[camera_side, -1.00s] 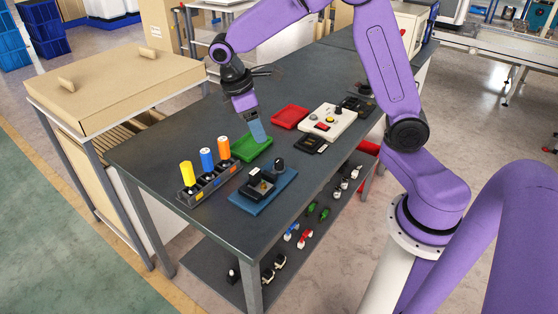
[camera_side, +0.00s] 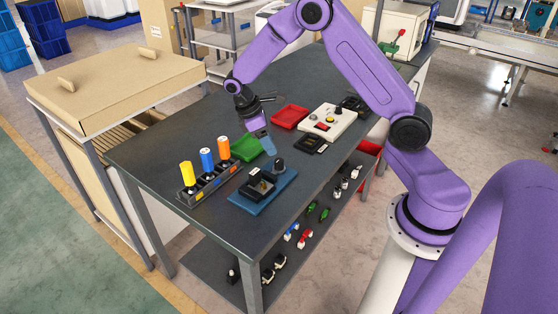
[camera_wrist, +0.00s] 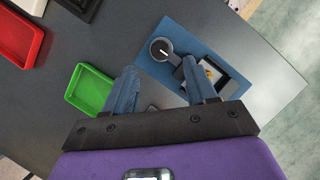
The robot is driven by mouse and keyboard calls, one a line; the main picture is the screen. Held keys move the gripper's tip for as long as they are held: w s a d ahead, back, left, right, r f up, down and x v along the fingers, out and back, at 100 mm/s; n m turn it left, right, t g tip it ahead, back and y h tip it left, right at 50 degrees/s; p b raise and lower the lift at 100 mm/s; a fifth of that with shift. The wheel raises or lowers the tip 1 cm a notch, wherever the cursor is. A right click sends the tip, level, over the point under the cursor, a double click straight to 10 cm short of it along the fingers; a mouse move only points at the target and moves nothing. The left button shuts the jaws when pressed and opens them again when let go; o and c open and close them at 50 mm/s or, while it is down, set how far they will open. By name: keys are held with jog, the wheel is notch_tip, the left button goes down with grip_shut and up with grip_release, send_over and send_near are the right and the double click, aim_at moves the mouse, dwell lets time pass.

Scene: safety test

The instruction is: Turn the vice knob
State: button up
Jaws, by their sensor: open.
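The vice (camera_side: 259,186) is a dark block on a blue base plate (camera_side: 240,203) near the front edge of the table. Its round black knob (camera_side: 279,163) stands at the right end of the vice. In the wrist view the knob (camera_wrist: 161,49) shows a white line on top and lies just ahead of the gap between my fingers. My gripper (camera_side: 269,147) has blue fingers, points down, and is close to the knob, apparently a little above it. In the wrist view the fingers (camera_wrist: 160,76) are spread apart with nothing between them. The right finger partly covers the vice (camera_wrist: 208,75).
A green tray (camera_side: 246,149) and a red tray (camera_side: 290,116) lie behind the vice. A holder with yellow, blue and orange cylinders (camera_side: 207,183) stands to the left. A white control box (camera_side: 329,123) and a small black device (camera_side: 310,145) are to the right.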

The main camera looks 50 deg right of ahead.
aim_at(279, 160)
jog(key=x, duration=0.8)
jog(key=shift+f, duration=0.2)
jog(key=shift+c, duration=0.3)
grip_shut()
